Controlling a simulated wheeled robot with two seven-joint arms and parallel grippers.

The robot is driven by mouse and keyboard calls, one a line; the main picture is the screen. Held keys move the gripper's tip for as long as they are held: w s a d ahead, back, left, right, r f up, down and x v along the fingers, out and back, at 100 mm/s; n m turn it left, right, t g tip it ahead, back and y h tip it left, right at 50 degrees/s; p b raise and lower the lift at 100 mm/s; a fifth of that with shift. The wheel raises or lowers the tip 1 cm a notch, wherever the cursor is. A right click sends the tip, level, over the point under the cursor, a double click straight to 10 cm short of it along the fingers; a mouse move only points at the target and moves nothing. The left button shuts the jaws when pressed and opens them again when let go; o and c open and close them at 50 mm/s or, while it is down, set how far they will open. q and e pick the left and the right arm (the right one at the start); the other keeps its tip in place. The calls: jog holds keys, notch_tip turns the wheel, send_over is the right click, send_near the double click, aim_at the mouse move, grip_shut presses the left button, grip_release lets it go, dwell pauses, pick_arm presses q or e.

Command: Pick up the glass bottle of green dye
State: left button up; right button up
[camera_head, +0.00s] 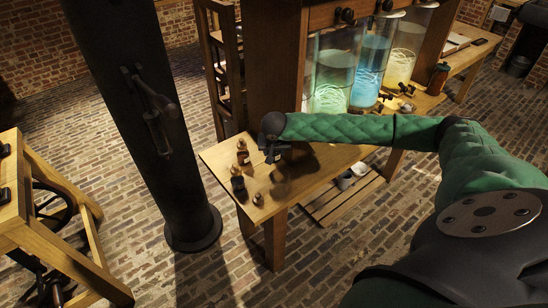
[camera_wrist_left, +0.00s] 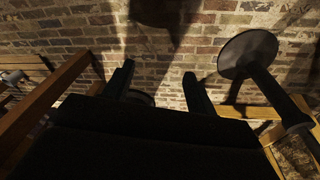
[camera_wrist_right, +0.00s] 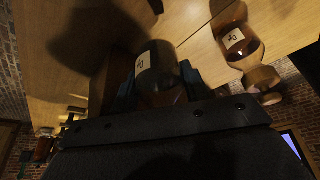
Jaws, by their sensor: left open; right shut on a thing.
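My right gripper (camera_head: 272,153) is over the near left end of the wooden table in the head view. In the right wrist view it is shut on a dark glass bottle (camera_wrist_right: 158,68) with a pale label reading "Dy"; the colour of its dye is hard to tell. An amber bottle (camera_wrist_right: 238,42) with a similar label stands apart, to the right. In the head view an amber bottle (camera_head: 242,152) and a dark bottle (camera_head: 237,183) stand left of the gripper. My left gripper (camera_wrist_left: 159,88) is open and empty above the brick floor, outside the head view.
The wooden table (camera_head: 322,167) carries a small brown item (camera_head: 258,199) near its front edge. Tall glass jars of green (camera_head: 333,80), blue (camera_head: 371,72) and yellow liquid (camera_head: 404,55) stand farther back. A dark column (camera_head: 140,130) rises left of the table.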

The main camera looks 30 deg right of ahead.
notch_tip(320, 180, up, 6)
jog(key=shift+r+b, duration=0.1)
jog(key=shift+b, duration=0.75)
pick_arm(q)
notch_tip(320, 180, up, 12)
jog(key=s+b, duration=0.1)
jog(key=s, duration=0.1)
jog(key=w+d+f+t+h+b, duration=0.2)
jog(key=d+f+b, duration=0.2)
jog(key=d+f, duration=0.2)
jog(key=shift+w+f+m, duration=0.3)
jog(key=shift+w+f, duration=0.1)
jog(key=shift+f, duration=0.3)
pick_arm(e)
jog(key=s+a, duration=0.3)
jog(key=a, duration=0.6)
jog(key=s+a, duration=0.4)
jog(key=a, duration=0.5)
jog(key=shift+r, duration=0.2)
jog(key=shift+a, duration=0.15)
pick_arm(q)
jog(key=shift+a+f, duration=0.15)
pick_arm(e)
jog(key=shift+s, duration=0.1)
jog(key=shift+r, duration=0.15)
